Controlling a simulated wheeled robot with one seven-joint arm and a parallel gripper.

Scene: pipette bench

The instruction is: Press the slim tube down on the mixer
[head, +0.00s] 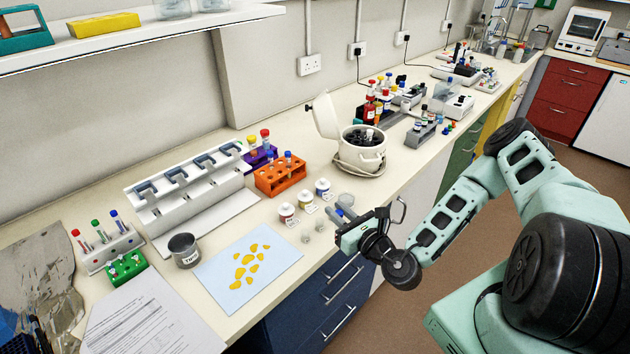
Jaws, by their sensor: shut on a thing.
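My gripper (343,214) is over the front edge of the bench, right of the small jars. It is shut on a small slim bluish piece (338,212), which looks like the slim tube; it is too small and too covered by the fingers to show its tilt. A pale grey round-topped thing (346,199) stands just behind the gripper and is partly hidden by it. It may be the mixer, but I cannot tell for sure, nor whether the tube touches it.
Several small labelled jars (322,187) stand left of my gripper. Behind are an orange tube rack (279,176) and a white open-lidded centrifuge (366,157). A blue sheet with yellow pieces (278,262) lies to the left. A white pipette stand (170,215) is farther back.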

